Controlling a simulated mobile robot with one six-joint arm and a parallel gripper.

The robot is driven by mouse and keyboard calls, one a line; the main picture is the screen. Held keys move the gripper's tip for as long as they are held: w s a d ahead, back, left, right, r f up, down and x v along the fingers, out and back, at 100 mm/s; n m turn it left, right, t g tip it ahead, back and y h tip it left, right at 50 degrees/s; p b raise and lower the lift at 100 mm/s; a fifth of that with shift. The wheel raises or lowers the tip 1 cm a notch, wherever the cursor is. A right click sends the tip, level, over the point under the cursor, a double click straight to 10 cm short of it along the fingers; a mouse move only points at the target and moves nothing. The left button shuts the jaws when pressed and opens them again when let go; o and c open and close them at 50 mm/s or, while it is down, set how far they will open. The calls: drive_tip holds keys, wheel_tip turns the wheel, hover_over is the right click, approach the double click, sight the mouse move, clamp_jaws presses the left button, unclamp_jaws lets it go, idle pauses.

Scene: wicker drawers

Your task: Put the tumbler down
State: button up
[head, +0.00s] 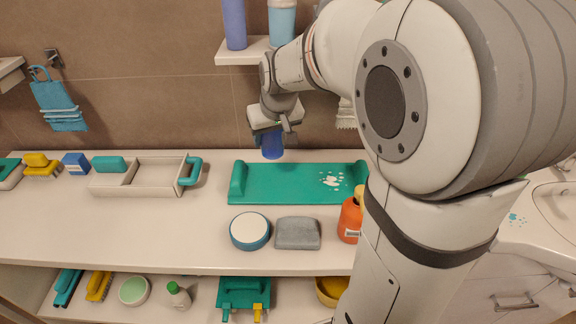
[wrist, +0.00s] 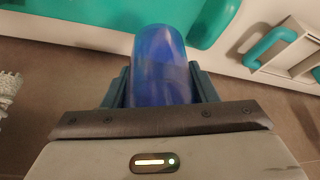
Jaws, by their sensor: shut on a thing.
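A translucent blue tumbler (head: 271,145) is held in my gripper (head: 270,130) above the back edge of the green tray in the head view. In the wrist view the tumbler (wrist: 162,68) sits between the two fingers of my gripper (wrist: 162,88), which are shut on it. The upper part of the tumbler is hidden by the gripper in the head view. I cannot tell whether its base touches anything.
The green tray (head: 290,184) has white marks at its right. Left of it is a beige caddy (head: 140,190) with green handles. A round tin (head: 250,231), a grey block (head: 297,233) and an orange bottle (head: 349,221) stand in front. The counter's front left (head: 120,230) is clear.

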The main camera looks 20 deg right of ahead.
sight(276, 150)
wheel_tip(276, 150, down, 9)
drive_tip(key=shift+f, duration=0.15)
idle(0.4)
drive_tip(key=shift+f+b, duration=0.2)
drive_tip(key=shift+b, duration=0.2)
drive_tip(key=o, duration=1)
drive_tip(key=shift+r, duration=0.2)
drive_tip(key=shift+r, duration=0.25)
drive_tip(key=v, duration=1.1)
drive_tip(key=shift+s+r+p, duration=0.1)
drive_tip(key=shift+s+p, duration=0.1)
drive_tip(key=shift+p, duration=0.2)
drive_tip(key=s+f, duration=0.1)
drive_tip(key=s, duration=0.4)
drive_tip(key=s+f+g, duration=0.1)
drive_tip(key=s, duration=0.5)
drive_tip(key=s+f+m+g, duration=0.1)
drive_tip(key=s+f, duration=0.1)
drive_tip(key=s, duration=0.3)
drive_tip(key=shift+s+a, duration=0.3)
drive_tip(key=shift+s, duration=0.05)
